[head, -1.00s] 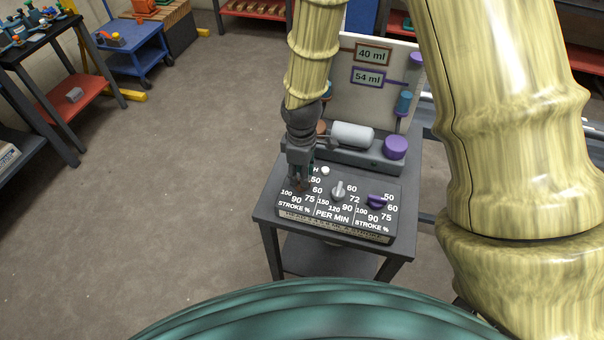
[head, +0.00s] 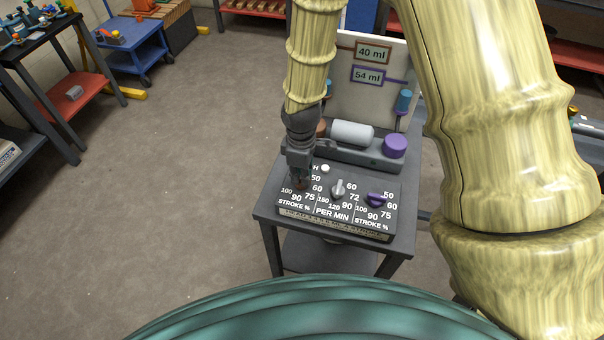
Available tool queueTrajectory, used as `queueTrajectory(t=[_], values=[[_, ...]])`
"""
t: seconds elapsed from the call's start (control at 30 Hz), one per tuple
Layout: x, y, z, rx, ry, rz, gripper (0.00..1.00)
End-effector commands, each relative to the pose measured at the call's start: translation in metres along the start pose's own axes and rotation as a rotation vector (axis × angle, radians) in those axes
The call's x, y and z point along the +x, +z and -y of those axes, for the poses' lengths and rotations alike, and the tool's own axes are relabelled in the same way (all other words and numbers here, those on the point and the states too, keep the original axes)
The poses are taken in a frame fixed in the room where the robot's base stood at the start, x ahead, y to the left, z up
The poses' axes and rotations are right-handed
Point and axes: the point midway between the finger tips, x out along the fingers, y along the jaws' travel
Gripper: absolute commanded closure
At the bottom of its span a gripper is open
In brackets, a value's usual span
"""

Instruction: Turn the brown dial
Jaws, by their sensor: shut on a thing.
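The control panel (head: 336,226) on the small grey table has a row of three dials with printed numbers. The brown dial (head: 300,187) is at the left, over the left "STROKE %" scale, and is mostly hidden by my gripper. My gripper (head: 301,180) points down from above and is shut on this dial. The dial's pointing direction cannot be made out. The silver dial (head: 338,190) is in the middle and the purple dial (head: 377,200) at the right.
Behind the panel lie a white cylinder (head: 351,134) and a purple cap (head: 395,146). A white board behind carries a "40 ml" sign (head: 372,52) and a "54 ml" sign (head: 368,75). A white button (head: 325,168) sits close to my gripper.

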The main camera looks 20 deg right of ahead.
Motion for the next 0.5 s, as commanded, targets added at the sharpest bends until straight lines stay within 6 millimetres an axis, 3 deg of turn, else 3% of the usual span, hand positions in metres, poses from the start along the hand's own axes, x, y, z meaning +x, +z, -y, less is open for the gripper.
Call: queueTrajectory(t=[0.27, 0.5], values=[[-0.0003, 0.0000, -0.0003, 0.071, 0.001, 0.000, 1.00], [-0.0006, -0.0001, -0.0005, 0.239, 0.001, 0.000, 1.00]])
